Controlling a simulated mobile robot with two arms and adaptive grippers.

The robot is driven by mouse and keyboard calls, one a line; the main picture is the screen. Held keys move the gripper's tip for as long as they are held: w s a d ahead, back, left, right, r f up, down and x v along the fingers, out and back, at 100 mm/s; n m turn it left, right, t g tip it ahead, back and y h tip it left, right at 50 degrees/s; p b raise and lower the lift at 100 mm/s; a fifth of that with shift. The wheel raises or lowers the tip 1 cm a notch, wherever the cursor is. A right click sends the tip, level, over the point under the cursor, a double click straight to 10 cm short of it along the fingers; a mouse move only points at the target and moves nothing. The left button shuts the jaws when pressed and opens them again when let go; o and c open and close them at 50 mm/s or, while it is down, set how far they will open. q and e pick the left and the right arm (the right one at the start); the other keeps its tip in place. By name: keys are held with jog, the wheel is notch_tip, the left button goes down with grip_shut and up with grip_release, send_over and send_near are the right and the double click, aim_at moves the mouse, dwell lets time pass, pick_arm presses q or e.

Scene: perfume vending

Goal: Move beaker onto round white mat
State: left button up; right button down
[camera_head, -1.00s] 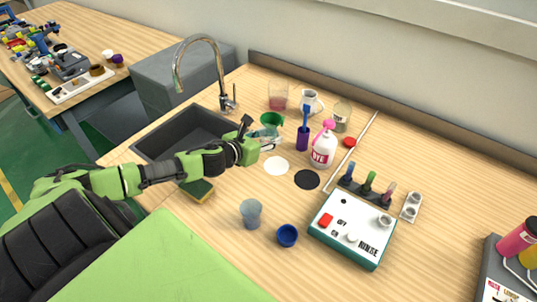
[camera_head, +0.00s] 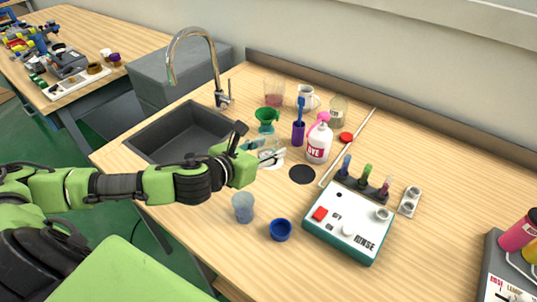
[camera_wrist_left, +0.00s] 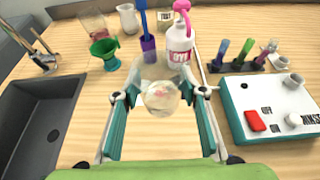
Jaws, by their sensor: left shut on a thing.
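My left gripper (camera_head: 268,154) is shut on a clear glass beaker (camera_head: 270,146). The beaker also shows between the two fingers (camera_wrist_left: 160,115) in the left wrist view, as a transparent round vessel (camera_wrist_left: 160,97). The round white mat (camera_head: 275,165) lies on the wooden counter, right under the beaker and fingers, which hide part of it. I cannot tell whether the beaker's base touches the mat. My right gripper is not in view.
A black round mat (camera_head: 302,174) and a white dye bottle (camera_head: 318,146) stand close to the right. A purple holder (camera_head: 298,132) and green funnel (camera_head: 267,117) are behind. The rinse machine (camera_head: 350,222), a clear cup (camera_head: 243,207) and a blue cup (camera_head: 280,230) are nearer; the sink (camera_head: 180,130) is left.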

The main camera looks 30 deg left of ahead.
pick_arm(q)
jog(key=w+a+f, duration=0.1)
jog(key=w+f, duration=0.1)
jog(key=w, duration=0.1)
jog(key=w+a+f+p, duration=0.1)
jog(key=w+a+f, duration=0.1)
jog(key=w+f, duration=0.1)
jog(key=w+a+f, duration=0.1)
jog(key=w+f, duration=0.2)
jog(key=w, duration=0.1)
jog(key=shift+w+a+f, duration=0.2)
jog(key=shift+w, duration=0.05)
jog(key=shift+w+f+p, duration=0.15)
jog(key=shift+f+p, duration=0.05)
jog(key=shift+f, duration=0.6)
jog(key=shift+w+f+p, duration=0.1)
jog(key=shift+f+p, duration=0.05)
jog(key=shift+f, duration=0.6)
jog(key=shift+a+f, duration=0.1)
jog(key=shift+f, duration=0.2)
jog(key=shift+f, duration=0.1)
jog(key=o, duration=1.2)
